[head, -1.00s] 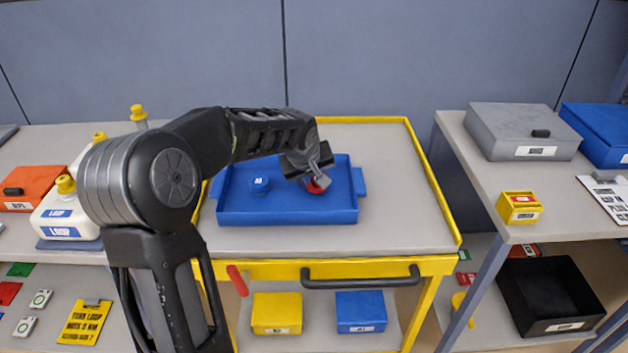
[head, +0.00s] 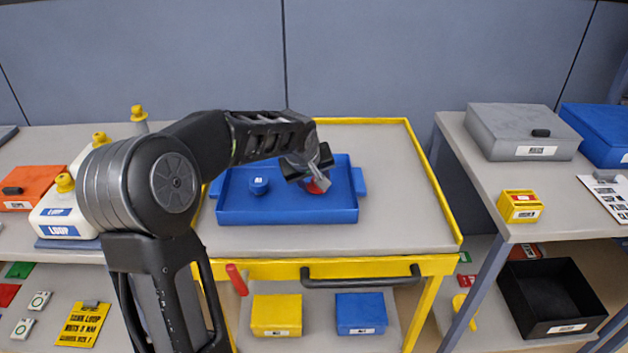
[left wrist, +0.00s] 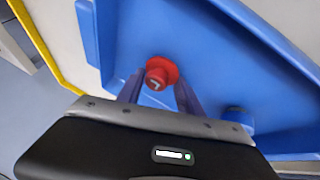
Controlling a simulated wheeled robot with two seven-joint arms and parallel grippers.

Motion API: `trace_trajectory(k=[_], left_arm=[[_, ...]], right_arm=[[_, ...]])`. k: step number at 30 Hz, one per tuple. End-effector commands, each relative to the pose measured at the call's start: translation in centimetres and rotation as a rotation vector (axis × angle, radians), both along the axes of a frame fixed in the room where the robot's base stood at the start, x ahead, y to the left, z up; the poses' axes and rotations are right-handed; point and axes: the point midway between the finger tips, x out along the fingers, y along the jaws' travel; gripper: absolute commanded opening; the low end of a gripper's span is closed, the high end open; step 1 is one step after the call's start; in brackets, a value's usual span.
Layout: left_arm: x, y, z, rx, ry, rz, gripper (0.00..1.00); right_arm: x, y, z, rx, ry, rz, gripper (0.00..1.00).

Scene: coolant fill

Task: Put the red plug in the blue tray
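The blue tray (head: 290,214) lies on the grey top of the yellow-edged cart; its floor and wall fill much of the left wrist view (left wrist: 215,45). The red plug (head: 316,187) is inside the tray, right of its middle, and appears to rest on the floor. The left wrist view shows the plug's round cap and flange (left wrist: 160,72) between and just beyond my fingertips. My left gripper (head: 318,181) points down over the plug. Its fingers (left wrist: 160,82) look open, with small gaps beside the plug. My right gripper is not in view.
A blue plug (head: 259,186) stands in the tray's left part. The cart top (head: 400,200) is clear right of the tray. White jugs with yellow caps (head: 66,212) stand on the left bench. A grey case (head: 522,132) and a small yellow box (head: 519,207) are on the right bench.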

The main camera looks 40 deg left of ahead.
Motion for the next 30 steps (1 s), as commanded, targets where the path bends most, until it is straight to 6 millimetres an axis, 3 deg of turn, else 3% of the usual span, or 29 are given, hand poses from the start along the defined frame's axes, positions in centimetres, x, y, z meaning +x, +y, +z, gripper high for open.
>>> trace_trajectory(k=[1, 14, 16, 18, 30], left_arm=[[-0.8, -0.2, -1.9, -0.014, 0.038, 0.005, 0.51], [-0.9, 0.0, -0.9, -0.014, 0.039, 0.008, 0.51], [-0.9, 0.0, -0.1, -0.014, 0.039, 0.008, 0.51], [-1.4, -0.2, 0.5, -0.011, 0.034, 0.008, 0.51], [-5.1, -1.8, 8.5, -0.006, 0.020, 0.001, 0.51]], right_arm=[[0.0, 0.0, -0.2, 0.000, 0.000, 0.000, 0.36], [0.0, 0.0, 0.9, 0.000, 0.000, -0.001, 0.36], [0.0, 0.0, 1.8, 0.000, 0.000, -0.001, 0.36], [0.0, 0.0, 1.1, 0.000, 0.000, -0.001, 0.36], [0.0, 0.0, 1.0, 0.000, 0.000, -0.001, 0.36]])
